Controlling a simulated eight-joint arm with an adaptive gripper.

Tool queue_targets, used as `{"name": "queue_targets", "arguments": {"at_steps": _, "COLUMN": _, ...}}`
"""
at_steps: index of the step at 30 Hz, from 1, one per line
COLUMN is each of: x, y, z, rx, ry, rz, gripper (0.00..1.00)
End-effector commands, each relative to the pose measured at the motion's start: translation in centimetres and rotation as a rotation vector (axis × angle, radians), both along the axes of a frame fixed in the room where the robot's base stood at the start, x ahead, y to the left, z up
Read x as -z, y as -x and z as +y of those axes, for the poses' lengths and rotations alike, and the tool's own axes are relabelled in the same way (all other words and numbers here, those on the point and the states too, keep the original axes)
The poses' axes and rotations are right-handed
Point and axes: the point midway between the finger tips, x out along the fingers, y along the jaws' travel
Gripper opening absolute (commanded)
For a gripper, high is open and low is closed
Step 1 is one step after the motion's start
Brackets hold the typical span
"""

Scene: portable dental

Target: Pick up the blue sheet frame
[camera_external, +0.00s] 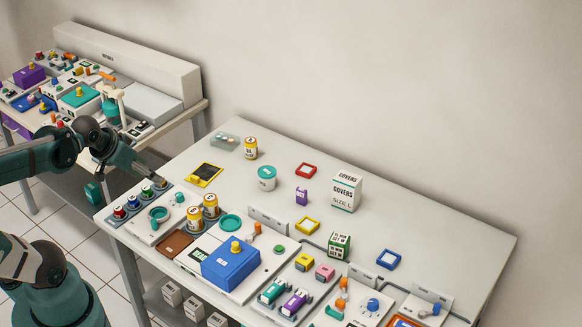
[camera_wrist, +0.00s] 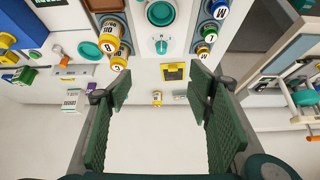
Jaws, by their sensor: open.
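The blue sheet frame (camera_external: 388,259) is a small square frame with an open middle. It lies flat on the white table toward the right, to the right of a green-and-white box. I cannot make it out in the wrist view. My gripper (camera_external: 158,181) is at the table's left end, far from the blue frame. In the wrist view my gripper (camera_wrist: 160,80) has its two green fingers wide apart, with nothing between them.
A yellow frame (camera_external: 307,225) and a red frame (camera_external: 306,170) lie on the same table (camera_external: 440,235). A tall covers box (camera_external: 346,191) and a blue box (camera_external: 230,263) stand between my gripper's end and the right side. The back right is clear.

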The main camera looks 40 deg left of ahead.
Motion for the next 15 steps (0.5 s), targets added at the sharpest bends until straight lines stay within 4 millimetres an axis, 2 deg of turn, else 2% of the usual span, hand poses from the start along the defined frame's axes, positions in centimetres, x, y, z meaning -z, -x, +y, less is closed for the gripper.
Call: {"name": "queue_targets", "arguments": {"at_steps": 15, "x": -5.4, "y": -6.9, "z": -5.0, "rx": 0.185, "ry": -0.06, "rz": 0.075, "gripper": 0.51}}
